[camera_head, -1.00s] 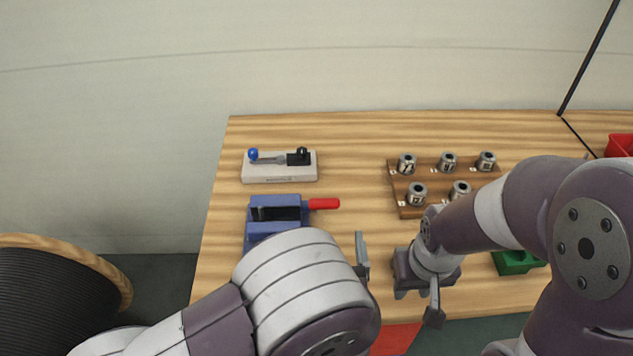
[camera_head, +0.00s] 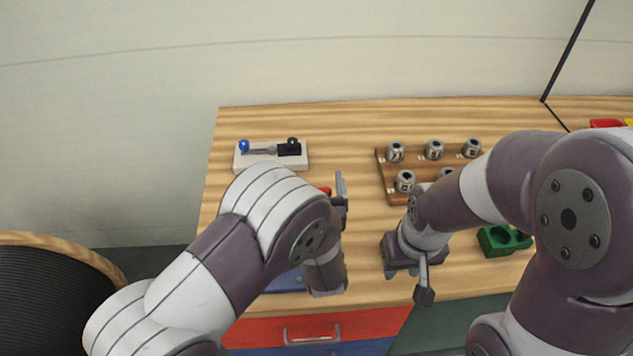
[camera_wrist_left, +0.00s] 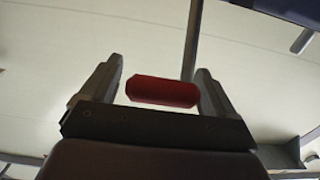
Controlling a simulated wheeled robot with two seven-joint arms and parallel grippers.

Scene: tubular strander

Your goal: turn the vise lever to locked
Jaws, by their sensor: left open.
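The vise lever's red handle (camera_head: 325,190) shows only as a small red tip beside my left gripper (camera_head: 338,194). In the left wrist view the red handle (camera_wrist_left: 163,92) lies crosswise between the two spread fingers of my left gripper (camera_wrist_left: 160,88), with gaps at both ends. The fingers are open and not closed on it. The blue vise (camera_head: 287,282) is mostly hidden behind my left arm; a blue part shows below the arm. My right gripper (camera_head: 408,272) hangs over the table's front right of the vise; its finger gap is unclear.
A white block with a blue-knobbed toggle (camera_head: 270,153) stands behind the vise.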

